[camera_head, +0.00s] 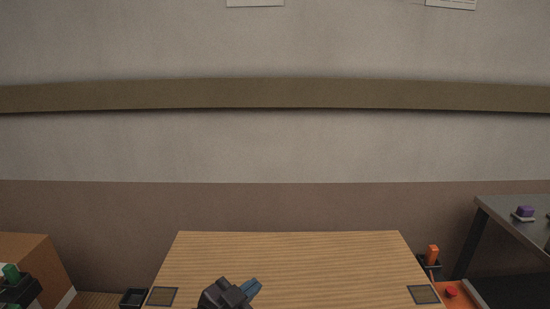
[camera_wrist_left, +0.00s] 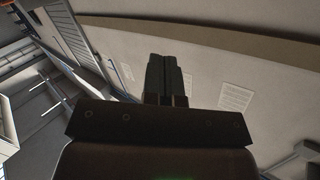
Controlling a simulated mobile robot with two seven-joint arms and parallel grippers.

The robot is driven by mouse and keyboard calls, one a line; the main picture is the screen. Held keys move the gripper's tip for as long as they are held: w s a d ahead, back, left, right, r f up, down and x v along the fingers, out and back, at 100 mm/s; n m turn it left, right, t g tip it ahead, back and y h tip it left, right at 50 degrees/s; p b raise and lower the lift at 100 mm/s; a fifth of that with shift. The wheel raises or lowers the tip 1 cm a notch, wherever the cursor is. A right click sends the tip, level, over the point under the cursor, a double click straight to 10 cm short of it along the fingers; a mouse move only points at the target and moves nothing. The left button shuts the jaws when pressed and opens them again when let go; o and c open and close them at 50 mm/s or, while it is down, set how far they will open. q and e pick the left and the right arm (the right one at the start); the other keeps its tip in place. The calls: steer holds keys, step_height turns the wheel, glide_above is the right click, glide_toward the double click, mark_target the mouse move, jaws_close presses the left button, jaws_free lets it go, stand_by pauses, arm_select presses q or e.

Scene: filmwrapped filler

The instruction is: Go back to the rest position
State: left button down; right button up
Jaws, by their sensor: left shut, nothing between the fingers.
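My left gripper (camera_head: 252,288) shows at the bottom middle of the head view, dark with bluish fingers, over the front part of a light wooden table (camera_head: 300,255). In the left wrist view its two dark fingers (camera_wrist_left: 166,62) lie side by side, shut with nothing between them. Beyond them is the wall with pale sheets of paper. My right gripper is in neither view.
Two dark square patches lie on the table, left (camera_head: 162,296) and right (camera_head: 423,294). A brown box (camera_head: 38,255) is at left. The visible tabletop between the patches is otherwise clear.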

arm_select(q)
steer(key=s+a+f+n+y, duration=0.2)
steer(key=a+f, duration=0.2)
steer(key=a, duration=0.1)
steer(key=s+a+f+n+y, duration=0.2)
steer(key=a+f, duration=0.2)
steer(key=a, duration=0.1)
steer(key=s+a+f+n+t+y, duration=0.1)
steer(key=s+a+f+n+y, duration=0.1)
steer(key=s+a+f+n, duration=0.1)
steer(key=shift+a+f+y, duration=0.2)
steer(key=shift+a+f, duration=0.25)
steer(key=shift+a, duration=0.2)
steer(key=shift+a+f+y, duration=0.2)
steer(key=shift+a+f, duration=0.2)
steer(key=shift+a, duration=0.25)
steer(key=s+a+f+n+g+y, duration=0.1)
steer(key=s+a+f, duration=0.2)
steer(key=s+f, duration=0.2)
steer(key=s+a+f+n+g+y, duration=0.1)
steer(key=s+a+f, duration=0.3)
steer(key=s, duration=0.5)
steer(key=shift+s+f+n+g+y, duration=0.4)
steer(key=shift+f+n+y, duration=0.1)
steer(key=shift+n+y, duration=0.1)
